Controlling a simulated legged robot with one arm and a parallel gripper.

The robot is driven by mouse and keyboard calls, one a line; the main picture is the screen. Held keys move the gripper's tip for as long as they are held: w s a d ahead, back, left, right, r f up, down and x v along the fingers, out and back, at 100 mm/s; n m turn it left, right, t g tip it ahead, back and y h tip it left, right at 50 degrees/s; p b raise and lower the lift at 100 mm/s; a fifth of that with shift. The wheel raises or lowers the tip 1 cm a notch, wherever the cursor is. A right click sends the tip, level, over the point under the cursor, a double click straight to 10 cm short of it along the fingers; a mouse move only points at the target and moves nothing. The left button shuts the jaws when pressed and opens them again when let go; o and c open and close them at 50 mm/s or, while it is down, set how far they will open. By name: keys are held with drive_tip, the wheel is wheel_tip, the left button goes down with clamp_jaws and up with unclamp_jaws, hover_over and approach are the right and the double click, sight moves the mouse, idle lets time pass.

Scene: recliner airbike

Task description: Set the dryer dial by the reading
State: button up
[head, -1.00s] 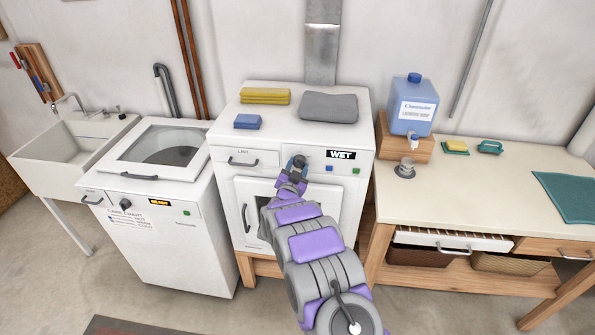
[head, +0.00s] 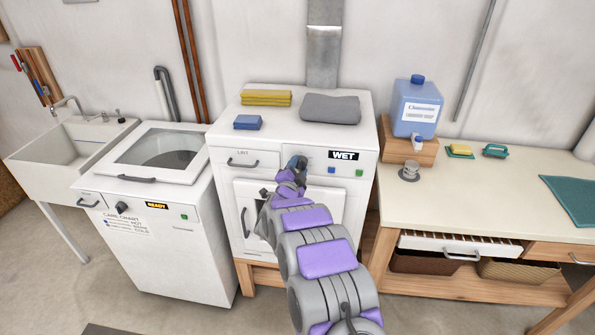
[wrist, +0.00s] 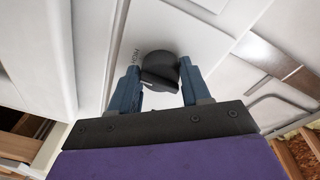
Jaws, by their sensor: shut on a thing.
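The dryer (head: 352,176) is the white machine in the middle of the head view. Its black display (head: 344,155) reads WET. My gripper (head: 297,163) is at the dryer's front panel, left of the display, and my arm hides part of the door. In the wrist view, the dark round dial (wrist: 159,70) sits on the white panel between the two blue fingers of my gripper (wrist: 160,82). My gripper is shut on the dial. Lettering beside the dial is partly visible, and the dial's full markings are hidden.
A blue button (head: 332,170) and a green button (head: 359,172) sit below the display. The LINT drawer (head: 242,160) is left of my gripper. The washer (head: 170,235) stands left, its display reading READY. A wooden bench (head: 480,200) with a soap jug (head: 415,108) stands right.

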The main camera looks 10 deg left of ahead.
drive_tip(key=shift+f, duration=0.15)
drive_tip(key=o, duration=0.9)
drive_tip(key=shift+w, duration=0.1)
drive_tip(key=shift+c, duration=0.2)
drive_tip(key=shift+o, duration=0.9)
drive_tip(key=s+a+p, duration=0.2)
drive_tip(key=s, duration=1.5)
drive_tip(key=shift+s+a, duration=0.15)
drive_tip(key=shift+a, duration=0.2)
